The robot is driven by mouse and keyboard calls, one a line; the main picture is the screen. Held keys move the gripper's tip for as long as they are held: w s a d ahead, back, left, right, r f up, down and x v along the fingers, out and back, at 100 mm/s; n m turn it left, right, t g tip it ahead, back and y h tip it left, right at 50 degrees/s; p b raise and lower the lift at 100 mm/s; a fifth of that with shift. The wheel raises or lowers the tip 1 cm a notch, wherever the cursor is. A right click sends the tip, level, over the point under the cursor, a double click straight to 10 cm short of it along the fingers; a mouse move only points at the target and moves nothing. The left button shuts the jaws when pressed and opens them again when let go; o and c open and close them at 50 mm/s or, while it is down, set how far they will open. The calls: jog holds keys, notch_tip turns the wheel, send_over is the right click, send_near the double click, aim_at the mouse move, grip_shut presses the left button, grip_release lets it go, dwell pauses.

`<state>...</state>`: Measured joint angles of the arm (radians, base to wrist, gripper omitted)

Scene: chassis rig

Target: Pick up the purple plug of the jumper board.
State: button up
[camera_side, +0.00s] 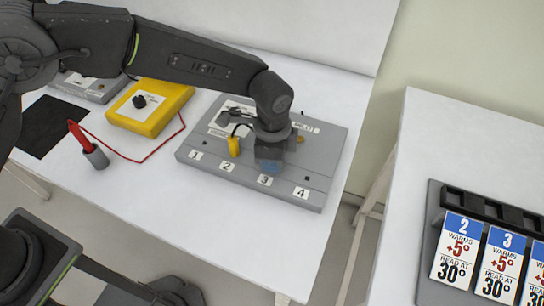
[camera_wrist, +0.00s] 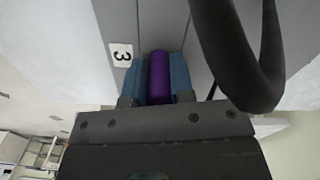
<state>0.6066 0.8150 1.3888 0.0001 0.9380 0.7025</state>
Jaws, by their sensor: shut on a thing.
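The jumper board (camera_side: 230,177) is a grey panel with labels 1 to 4 along its front, on the white table. My gripper (camera_side: 269,166) is low over the board near label 3. In the wrist view the purple plug (camera_wrist: 158,76) stands between the blue fingers of my gripper (camera_wrist: 160,82), which are shut on it. The grey board (camera_wrist: 142,20) and its label 3 (camera_wrist: 122,54) show beside the plug. The plug's lower end is hidden in the wrist view, and the whole plug is hidden in the side view.
A yellow plug (camera_side: 234,147) stands on the board just left of my gripper. A thick black cable (camera_wrist: 240,60) arches close by. A yellow box (camera_side: 165,112) and a red probe in a grey holder (camera_side: 96,157) are at the left. A card rack (camera_side: 432,232) stands on the right table.

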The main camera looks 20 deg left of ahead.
grip_shut()
jog(key=shift+r, duration=0.15)
